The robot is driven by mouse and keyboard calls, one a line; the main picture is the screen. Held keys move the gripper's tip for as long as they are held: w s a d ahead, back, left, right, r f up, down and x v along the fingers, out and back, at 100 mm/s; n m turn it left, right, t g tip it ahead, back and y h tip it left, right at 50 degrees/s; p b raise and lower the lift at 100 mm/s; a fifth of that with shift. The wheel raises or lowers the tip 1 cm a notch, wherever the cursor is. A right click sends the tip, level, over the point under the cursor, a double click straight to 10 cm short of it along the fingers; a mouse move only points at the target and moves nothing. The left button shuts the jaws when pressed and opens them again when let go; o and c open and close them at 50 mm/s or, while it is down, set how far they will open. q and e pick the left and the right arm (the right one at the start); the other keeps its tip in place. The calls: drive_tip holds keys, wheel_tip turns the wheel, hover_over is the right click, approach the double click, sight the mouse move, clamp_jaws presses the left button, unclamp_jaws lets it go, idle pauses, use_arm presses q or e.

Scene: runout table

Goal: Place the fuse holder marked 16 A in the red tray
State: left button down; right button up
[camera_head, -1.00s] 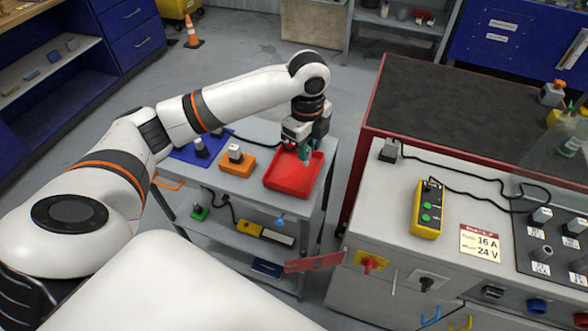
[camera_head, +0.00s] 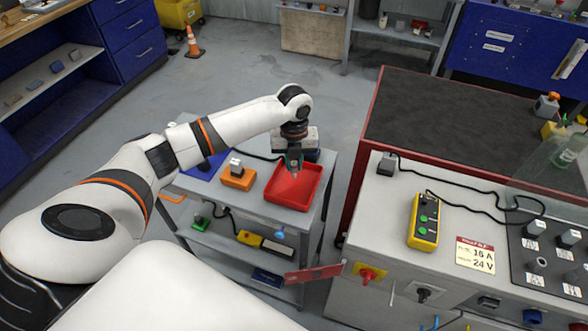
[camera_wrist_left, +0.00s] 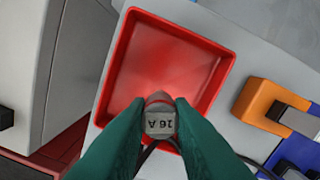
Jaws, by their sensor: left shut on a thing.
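My left gripper (camera_head: 294,162) is shut on a grey fuse holder, which it holds above the far part of the red tray (camera_head: 287,205). In the left wrist view the fuse holder (camera_wrist_left: 160,122) sits between the green fingertips (camera_wrist_left: 160,118), and its end face reads "16 A", upside down. The red tray (camera_wrist_left: 228,75) lies beyond it there and looks empty. In the head view the holder is small and mostly hidden by the fingers. I cannot tell its exact height above the tray. My right gripper is not in view.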

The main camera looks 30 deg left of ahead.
sight(294, 171)
use_arm(q)
wheel_tip(294, 171, down, 3)
drive_tip(key=shift+f+p, duration=0.1)
drive_tip(key=shift+p, duration=0.35)
drive_tip(key=shift+f, duration=0.25)
drive_tip(key=shift+f, duration=0.2)
drive_tip(key=c, duration=1.3)
unclamp_jaws()
drive_tip(key=shift+r, duration=0.1)
wheel_tip(294, 171, up, 12)
drive_tip(key=shift+r+b, duration=0.15)
drive_tip(key=shift+b, duration=1)
